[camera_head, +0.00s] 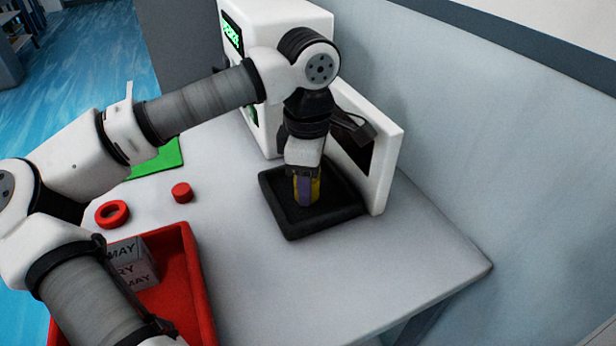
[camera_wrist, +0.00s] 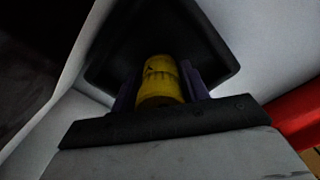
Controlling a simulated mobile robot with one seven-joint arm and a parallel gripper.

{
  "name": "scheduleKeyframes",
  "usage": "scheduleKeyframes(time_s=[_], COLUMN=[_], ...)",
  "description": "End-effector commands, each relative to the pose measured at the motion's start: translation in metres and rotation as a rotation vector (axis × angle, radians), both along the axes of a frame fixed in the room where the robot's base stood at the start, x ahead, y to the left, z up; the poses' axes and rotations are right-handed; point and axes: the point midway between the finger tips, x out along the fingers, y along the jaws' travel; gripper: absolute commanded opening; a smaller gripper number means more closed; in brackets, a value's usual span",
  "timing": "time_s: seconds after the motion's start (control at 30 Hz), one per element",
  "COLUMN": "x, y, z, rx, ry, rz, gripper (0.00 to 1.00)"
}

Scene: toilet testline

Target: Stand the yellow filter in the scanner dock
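The yellow filter (camera_head: 316,188) is between the purple fingers of my gripper (camera_head: 306,195), inside the black tray of the scanner dock (camera_head: 282,218). In the wrist view the filter (camera_wrist: 160,82) is a yellow cylinder with dark marks. The fingers of my gripper (camera_wrist: 160,90) lie against both of its sides. The gripper points down and the filter looks roughly upright. The near finger hides much of it in the head view. I cannot tell whether its base touches the tray floor. The dock's black tray also shows in the wrist view (camera_wrist: 215,58).
A white upright panel (camera_head: 385,165) stands right behind the tray, beside a white machine with a green display (camera_head: 232,33). A red bin (camera_head: 192,275) with grey boxes (camera_head: 130,265), a red ring (camera_head: 112,213) and a red cap (camera_head: 182,192) are at left. The front right table is clear.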

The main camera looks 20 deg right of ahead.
Motion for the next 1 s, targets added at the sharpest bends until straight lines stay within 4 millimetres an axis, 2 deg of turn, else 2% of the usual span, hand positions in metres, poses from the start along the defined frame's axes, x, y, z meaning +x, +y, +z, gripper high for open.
scheduleKeyframes(time_s=[0.03,0.1,0.37,0.5,0.57,0.8,1.0], x=[0.0,0.0,0.0,0.0,0.001,0.0,0.001], y=[0.0,0.0,0.0,0.0,0.0,0.0,0.0], z=[0.001,0.001,0.001,0.008,0.017,0.069,0.106], rx=[0.0,0.0,0.0,-0.001,-0.001,-0.001,0.0], ry=[0.0,0.0,0.0,-0.001,-0.003,-0.003,-0.002], rz=[0.0,0.0,0.0,0.0,0.001,0.002,0.001], gripper=[0.52,0.61,0.61,0.61,0.61,0.61,0.61])
